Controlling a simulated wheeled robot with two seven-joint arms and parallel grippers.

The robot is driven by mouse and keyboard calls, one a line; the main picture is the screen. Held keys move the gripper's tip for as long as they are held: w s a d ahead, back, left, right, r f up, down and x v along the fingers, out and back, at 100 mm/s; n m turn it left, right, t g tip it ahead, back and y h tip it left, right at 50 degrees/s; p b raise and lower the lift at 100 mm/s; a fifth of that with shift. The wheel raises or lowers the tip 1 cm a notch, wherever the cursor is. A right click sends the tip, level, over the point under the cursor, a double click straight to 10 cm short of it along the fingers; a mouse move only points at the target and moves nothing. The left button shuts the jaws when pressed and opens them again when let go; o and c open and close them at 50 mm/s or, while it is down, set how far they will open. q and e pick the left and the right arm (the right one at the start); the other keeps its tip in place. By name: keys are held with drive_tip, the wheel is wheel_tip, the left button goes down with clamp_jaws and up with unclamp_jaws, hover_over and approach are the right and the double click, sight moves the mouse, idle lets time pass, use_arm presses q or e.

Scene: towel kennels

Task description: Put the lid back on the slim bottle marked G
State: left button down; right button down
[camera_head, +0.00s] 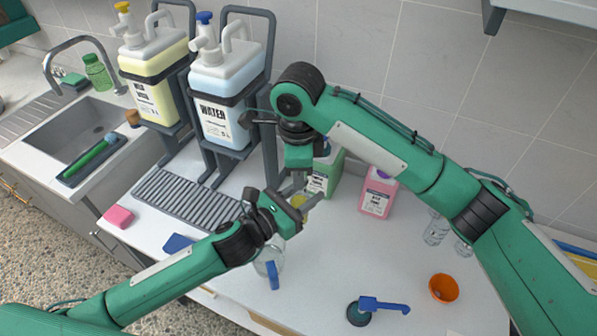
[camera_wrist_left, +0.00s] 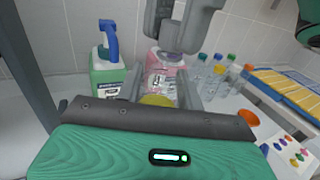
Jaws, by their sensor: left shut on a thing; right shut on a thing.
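My left gripper (camera_head: 301,204) reaches in from the lower left and is shut on a yellow thing (camera_head: 299,201). This yellow thing shows as a rounded patch in the left wrist view (camera_wrist_left: 155,100), partly hidden by the gripper body. I cannot tell whether it is a lid or part of a bottle. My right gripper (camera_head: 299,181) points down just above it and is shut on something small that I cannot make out. It also shows at the top of the left wrist view (camera_wrist_left: 182,28). No letter G is readable. Slim clear bottles with coloured lids (camera_wrist_left: 216,78) stand behind.
A green spray bottle (camera_wrist_left: 107,72) and a pink bottle (camera_head: 377,193) stand close behind the grippers. Two large dispensers stand on racks, one marked WATER (camera_head: 222,95). An orange cup (camera_head: 443,288) and a blue-handled tool (camera_head: 383,305) lie front right. The counter's middle right is clear.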

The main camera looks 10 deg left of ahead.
drive_tip(key=c, duration=1.3)
unclamp_jaws()
drive_tip(key=shift+c, duration=0.2)
drive_tip(key=shift+r, duration=0.15)
drive_tip(key=shift+r, duration=2.15)
drive_tip(key=shift+c, duration=0.5)
